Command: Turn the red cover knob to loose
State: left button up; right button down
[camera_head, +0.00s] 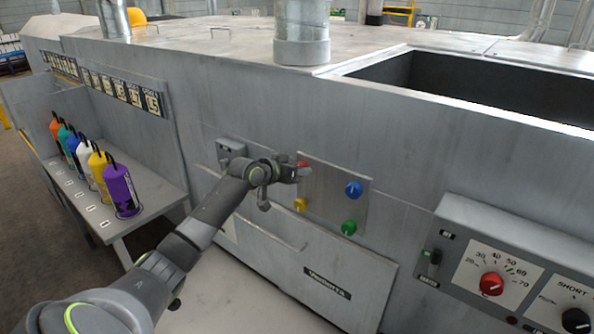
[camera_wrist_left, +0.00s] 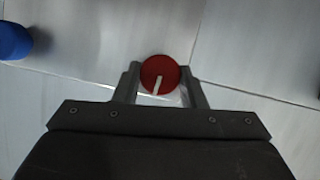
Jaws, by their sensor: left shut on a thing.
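The red cover knob (camera_wrist_left: 160,74) sits between the two fingers of my left gripper (camera_wrist_left: 160,88) in the left wrist view, which is shut on it. A white mark on the knob points toward the gripper, slightly to the left. In the head view the red knob (camera_head: 302,164) shows only as a small red patch at the upper left of a square cover plate, just past my left gripper (camera_head: 299,172). The same plate bears a blue knob (camera_head: 353,189), a green knob (camera_head: 348,227) and a yellow knob (camera_head: 300,204). My right gripper is not in view.
A control panel with a red dial (camera_head: 491,283) and a black dial (camera_head: 575,320) stands at the lower right. Several coloured cylinders, with a purple one (camera_head: 119,190) nearest, stand on a shelf (camera_head: 150,205) at the left. An open trough (camera_head: 480,85) is at the upper right.

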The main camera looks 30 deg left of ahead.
pick_arm(q)
jog(key=shift+f, duration=0.15)
dwell(0.3)
jog(key=o, duration=1)
jog(key=b+v, duration=0.5)
jog(key=v, duration=1.2)
jog(key=shift+s+b, duration=0.15)
jog(key=shift+b, duration=0.2)
jog(key=shift+a, duration=0.1)
